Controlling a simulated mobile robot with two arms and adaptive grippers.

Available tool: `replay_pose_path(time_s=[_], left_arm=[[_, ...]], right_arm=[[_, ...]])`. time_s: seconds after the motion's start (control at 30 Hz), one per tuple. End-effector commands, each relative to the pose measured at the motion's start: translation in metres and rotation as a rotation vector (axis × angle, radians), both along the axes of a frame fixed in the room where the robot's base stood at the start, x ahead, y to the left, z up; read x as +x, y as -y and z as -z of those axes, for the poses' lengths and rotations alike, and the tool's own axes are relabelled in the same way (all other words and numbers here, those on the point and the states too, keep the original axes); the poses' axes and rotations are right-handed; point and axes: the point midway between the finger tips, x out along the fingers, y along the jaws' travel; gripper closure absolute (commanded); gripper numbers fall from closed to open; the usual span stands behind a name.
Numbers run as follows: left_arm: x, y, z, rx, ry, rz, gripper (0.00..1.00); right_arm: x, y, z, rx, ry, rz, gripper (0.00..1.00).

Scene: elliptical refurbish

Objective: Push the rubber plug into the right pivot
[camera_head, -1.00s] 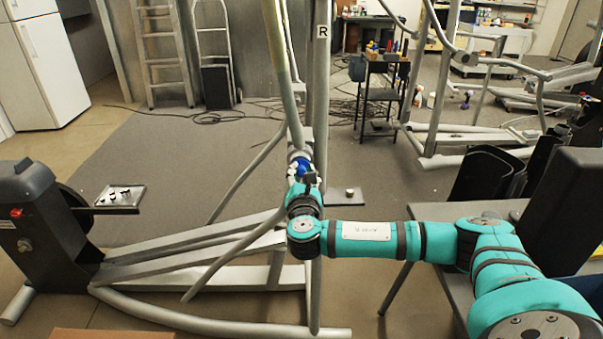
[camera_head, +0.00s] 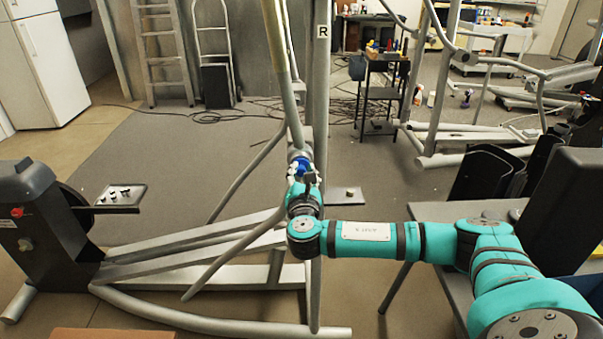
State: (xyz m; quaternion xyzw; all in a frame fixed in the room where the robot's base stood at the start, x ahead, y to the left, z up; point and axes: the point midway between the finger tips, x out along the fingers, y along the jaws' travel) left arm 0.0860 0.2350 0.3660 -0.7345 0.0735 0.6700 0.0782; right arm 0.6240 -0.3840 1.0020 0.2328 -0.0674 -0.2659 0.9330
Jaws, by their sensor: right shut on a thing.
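My right arm reaches in from the right, and my right gripper (camera_head: 301,176) is at the joint on the elliptical's upright. The blue and white piece (camera_head: 300,163) between this gripper and the end of the swinging bar may be gripper parts or the pivot; I cannot tell. The right pivot is at the lower end of the bar (camera_head: 298,138), beside the upright marked "R" (camera_head: 320,90). The rubber plug is not visible, as the gripper and wrist cover it. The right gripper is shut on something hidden. My left gripper is out of view.
A small tray (camera_head: 120,197) with dark parts sits on the machine's left side. The frame's silver rails (camera_head: 190,250) spread below the arm. The grey mat (camera_head: 160,150) behind is mostly clear.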

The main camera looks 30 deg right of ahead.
Motion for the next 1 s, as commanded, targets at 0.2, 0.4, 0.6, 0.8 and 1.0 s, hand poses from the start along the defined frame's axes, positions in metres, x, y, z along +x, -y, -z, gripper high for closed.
replay_pose_path(time_s=[0.2,0.4,0.6,0.8,1.0], left_arm=[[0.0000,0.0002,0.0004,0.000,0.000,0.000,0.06],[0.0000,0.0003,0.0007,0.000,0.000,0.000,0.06],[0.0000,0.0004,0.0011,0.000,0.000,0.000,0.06],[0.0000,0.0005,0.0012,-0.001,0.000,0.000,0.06],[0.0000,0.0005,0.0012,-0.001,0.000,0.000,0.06]], right_arm=[[0.0021,0.0012,-0.0003,0.000,0.001,0.000,1.00],[0.0043,0.0024,-0.0002,0.001,0.001,0.000,1.00],[0.0064,0.0037,-0.0002,0.000,0.000,0.000,1.00],[0.0078,0.0044,-0.0002,0.000,0.000,0.000,1.00],[0.0077,0.0046,-0.0004,0.000,0.001,0.000,0.65]])
